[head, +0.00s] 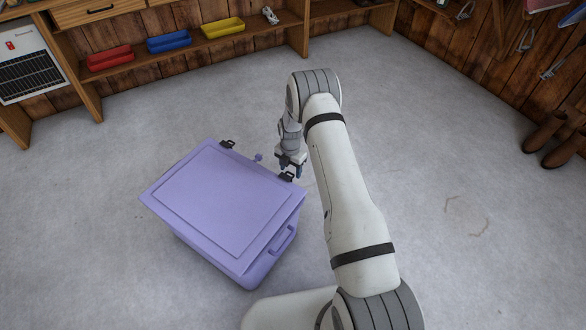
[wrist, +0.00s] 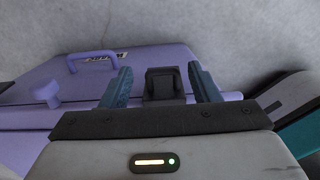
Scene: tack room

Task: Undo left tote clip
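The lilac tote (head: 200,245), with its lid (head: 225,190) on, stands on the floor. Two black clips sit on its far edge: one at the picture's left (head: 227,144), one at its right (head: 287,176). My gripper (head: 291,170) is at the right-hand clip in the head view. In the wrist view my gripper (wrist: 160,67) is open, its blue fingers on either side of a black clip (wrist: 164,82) with gaps showing beside it. A lilac knob (head: 258,157) sits between the clips; it also shows in the wrist view (wrist: 45,92). The clip's lower part is hidden by my gripper.
A tote side handle (head: 283,240) shows on the right. Red (head: 110,57), blue (head: 169,41) and yellow (head: 223,27) bins sit on a low shelf at the back. Brown boots (head: 545,132) stand at the right wall. Floor around the tote is clear.

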